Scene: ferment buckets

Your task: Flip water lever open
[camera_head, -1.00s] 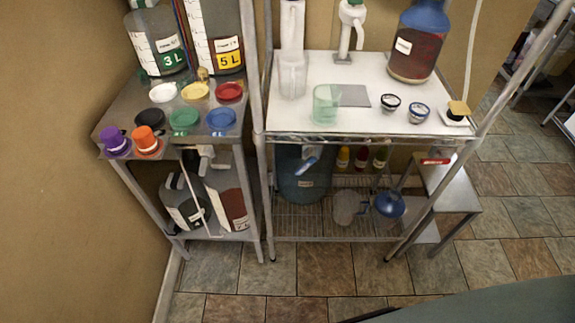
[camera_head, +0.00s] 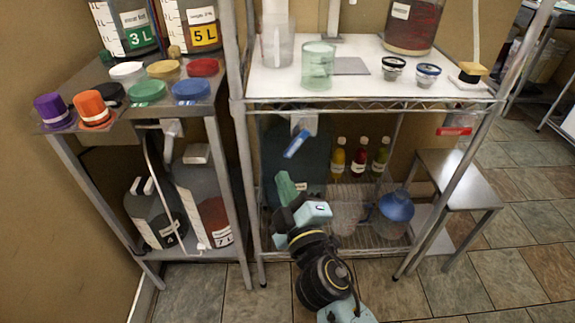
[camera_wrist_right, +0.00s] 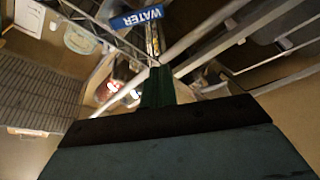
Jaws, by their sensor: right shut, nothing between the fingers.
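The blue water lever (camera_head: 297,143) hangs slanted from a pale tap (camera_head: 304,123) under the front of the white table. In the right wrist view the blue lever (camera_wrist_right: 137,18) shows its WATER lettering, beyond the fingertips. My right gripper (camera_head: 286,188) has green fingers and comes up from below. Its fingers (camera_wrist_right: 158,85) are shut and empty, with a visible gap to the lever. My left gripper is not in view.
The white table (camera_head: 360,85) carries a green-tinted beaker (camera_head: 318,66) and small jars above the lever. Several bottles (camera_head: 358,157) and a blue-topped jug (camera_head: 395,209) stand on the wire shelf. A metal stool (camera_head: 455,178) is at the right. The left rack (camera_head: 75,95) stands close by.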

